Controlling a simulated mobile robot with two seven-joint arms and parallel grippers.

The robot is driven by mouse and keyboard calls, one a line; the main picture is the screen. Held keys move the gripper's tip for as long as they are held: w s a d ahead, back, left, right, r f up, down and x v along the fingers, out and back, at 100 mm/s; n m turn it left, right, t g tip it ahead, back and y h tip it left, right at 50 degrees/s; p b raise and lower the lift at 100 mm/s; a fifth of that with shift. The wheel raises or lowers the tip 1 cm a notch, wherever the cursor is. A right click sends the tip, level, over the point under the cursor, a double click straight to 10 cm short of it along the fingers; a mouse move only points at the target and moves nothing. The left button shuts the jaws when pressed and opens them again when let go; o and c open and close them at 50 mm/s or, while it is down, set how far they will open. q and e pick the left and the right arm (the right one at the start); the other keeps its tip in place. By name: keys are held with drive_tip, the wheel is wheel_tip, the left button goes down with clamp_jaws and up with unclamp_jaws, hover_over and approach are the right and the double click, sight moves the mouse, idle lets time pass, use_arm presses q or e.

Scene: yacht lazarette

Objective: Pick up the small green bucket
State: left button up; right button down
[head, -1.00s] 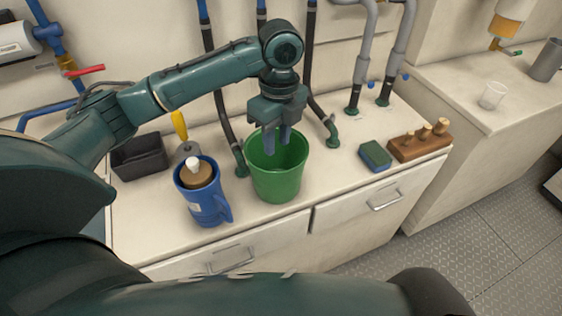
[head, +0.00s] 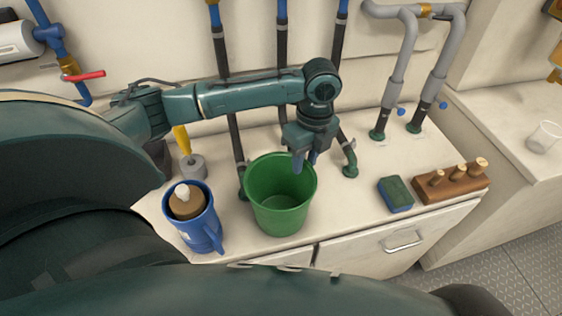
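The small green bucket (head: 280,211) stands upright and looks empty on the white counter, near its front edge. My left gripper (head: 304,161) points down at the bucket's back right rim. One finger shows over the bucket's mouth and the other close to the rim's outer side. The fingers look close together, and I cannot tell whether they touch or grip the rim. My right gripper is not in view.
A blue jug (head: 205,231) stands just left of the bucket. A yellow-handled tool (head: 183,140) is behind it. Dark hoses (head: 236,145) rise behind the bucket. A green-blue sponge (head: 395,194) and a wooden block with pegs (head: 450,184) lie to the right. Counter between bucket and sponge is clear.

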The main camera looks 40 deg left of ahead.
sight(301, 182)
use_arm(q)
drive_tip(key=shift+s+a+f, duration=0.1)
drive_tip(key=shift+f, duration=1.35)
drive_tip(key=shift+s+a+f, duration=0.1)
drive_tip(key=shift+f, duration=1.3)
clamp_jaws()
